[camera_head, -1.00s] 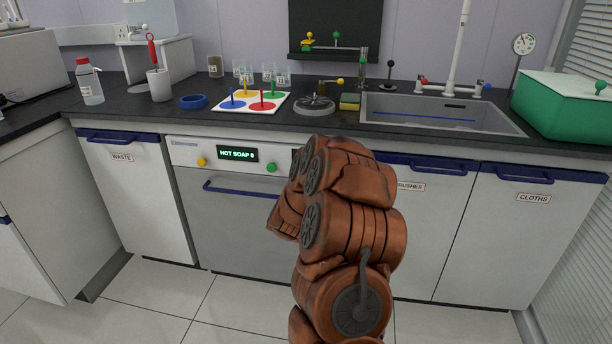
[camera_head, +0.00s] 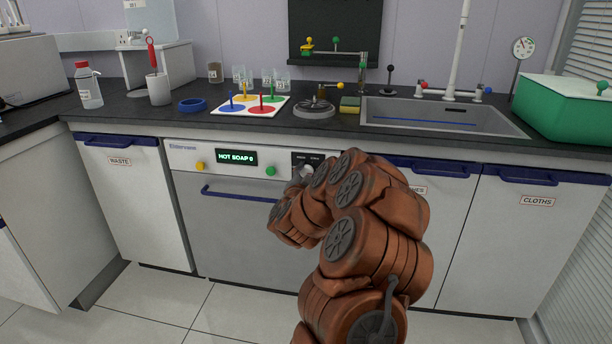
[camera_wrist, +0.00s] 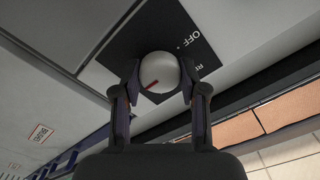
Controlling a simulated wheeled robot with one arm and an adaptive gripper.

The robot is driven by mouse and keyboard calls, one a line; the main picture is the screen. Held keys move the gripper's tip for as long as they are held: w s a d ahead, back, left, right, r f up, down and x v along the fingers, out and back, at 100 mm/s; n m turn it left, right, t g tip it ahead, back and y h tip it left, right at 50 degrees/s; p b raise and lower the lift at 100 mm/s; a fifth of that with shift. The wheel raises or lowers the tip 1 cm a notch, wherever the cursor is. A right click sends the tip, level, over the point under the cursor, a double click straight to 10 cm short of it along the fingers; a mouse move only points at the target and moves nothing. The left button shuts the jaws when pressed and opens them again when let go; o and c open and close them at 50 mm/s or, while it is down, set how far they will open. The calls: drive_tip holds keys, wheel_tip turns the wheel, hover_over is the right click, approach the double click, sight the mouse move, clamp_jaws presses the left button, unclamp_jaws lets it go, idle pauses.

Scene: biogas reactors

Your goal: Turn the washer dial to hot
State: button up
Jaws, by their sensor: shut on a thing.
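The washer (camera_head: 235,235) is a light grey front-panel machine under the counter, with a lit display (camera_head: 236,156) that reads "HOT SOAP 0". Its dial (camera_wrist: 160,72) is a round white knob with a red pointer mark on a black plate, seen in the wrist view. The mark points to the lower left in that picture. "OFF" is printed on the plate to the right of the dial; other lettering is cut off or hidden. My gripper (camera_wrist: 160,95) is shut on the dial, one finger on each side. In the head view my arm hides part of the dial plate (camera_head: 312,158).
A yellow button (camera_head: 200,166) and a green button (camera_head: 270,171) flank the display. A blue bar handle (camera_head: 240,193) crosses the washer door below. Cupboards with blue handles stand on both sides. The counter above holds a sink (camera_head: 440,116) and several small items. The floor in front is clear.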

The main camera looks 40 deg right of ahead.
sight(306, 173)
drive_tip(key=o, duration=1.1)
drive_tip(key=shift+o, duration=0.2)
drive_tip(key=v, duration=0.4)
drive_tip(key=shift+s+a, duration=0.2)
drive_tip(key=shift+a, duration=0.15)
drive_tip(key=shift+v, duration=1.35)
